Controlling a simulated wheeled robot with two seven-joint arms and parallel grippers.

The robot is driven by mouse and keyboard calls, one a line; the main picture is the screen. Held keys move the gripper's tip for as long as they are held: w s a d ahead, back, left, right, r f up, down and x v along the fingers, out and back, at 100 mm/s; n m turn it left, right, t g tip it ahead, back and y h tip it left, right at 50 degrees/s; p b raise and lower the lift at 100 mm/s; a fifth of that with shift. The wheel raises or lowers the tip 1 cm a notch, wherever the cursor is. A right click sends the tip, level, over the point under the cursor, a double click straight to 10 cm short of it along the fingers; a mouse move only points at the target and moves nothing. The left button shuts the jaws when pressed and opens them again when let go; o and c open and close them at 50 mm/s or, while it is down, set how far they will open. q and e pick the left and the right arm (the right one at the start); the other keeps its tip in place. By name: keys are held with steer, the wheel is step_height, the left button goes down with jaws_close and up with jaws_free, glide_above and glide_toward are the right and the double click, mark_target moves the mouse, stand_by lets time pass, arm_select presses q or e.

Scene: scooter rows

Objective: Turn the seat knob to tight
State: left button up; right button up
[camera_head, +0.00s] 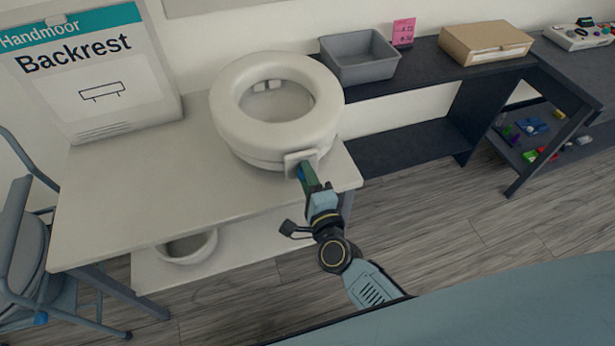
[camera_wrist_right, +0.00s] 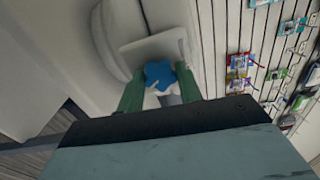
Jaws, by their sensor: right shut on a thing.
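A white raised toilet seat (camera_head: 232,120) sits on the grey-white table near its right end. A square bracket juts from its front. The seat knob (camera_wrist_right: 159,75) is blue and lobed, and sits at that bracket in the right wrist view. My right gripper (camera_head: 305,174) reaches the front of the seat. Its green fingers stand on both sides of the knob and are shut on it. In the head view the fingers mostly hide the knob. My left gripper is not in view.
The table (camera_head: 110,205) also holds a Backrest box (camera_head: 95,70). A white pot (camera_head: 187,248) is on its lower shelf. A grey bin (camera_head: 358,62) and a cardboard box (camera_head: 485,45) stand on the dark shelf behind. A grey-blue chair (camera_head: 35,255) is at left. Floor at right is clear.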

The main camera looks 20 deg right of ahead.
steer(key=o, duration=1)
steer(key=s, duration=1.3)
steer(key=shift+s+d, duration=0.2)
steer(key=shift+d, duration=0.05)
steer(key=s+d+f+n+g+y, duration=0.1)
steer(key=s+f+n+g, duration=0.3)
steer(key=f, duration=0.5)
steer(key=s+d+f+n+g, duration=0.1)
steer(key=s+f+n+g, duration=0.1)
steer(key=f+n, duration=0.5)
steer(key=s+d+f+n+g+y, duration=0.1)
steer(key=s+d+f+n+g, duration=0.15)
steer(key=f, duration=0.85)
steer(key=s+d+f+n+g+h, duration=0.1)
steer(key=s+d+f+n+g, duration=0.1)
steer(key=s, duration=0.4)
steer(key=s+d+f+n+g+h, duration=0.1)
steer(key=s+d+f+n+g, duration=0.2)
steer(key=s+f, duration=0.3)
steer(key=s+d+f+n+g, duration=0.2)
steer(key=s+d+f+g, duration=0.1)
steer(key=s, duration=0.5)
steer(key=shift+s+d+f+n+h, duration=0.2)
steer(key=shift+d+f+n+h, duration=0.2)
steer(key=shift+f, duration=0.3)
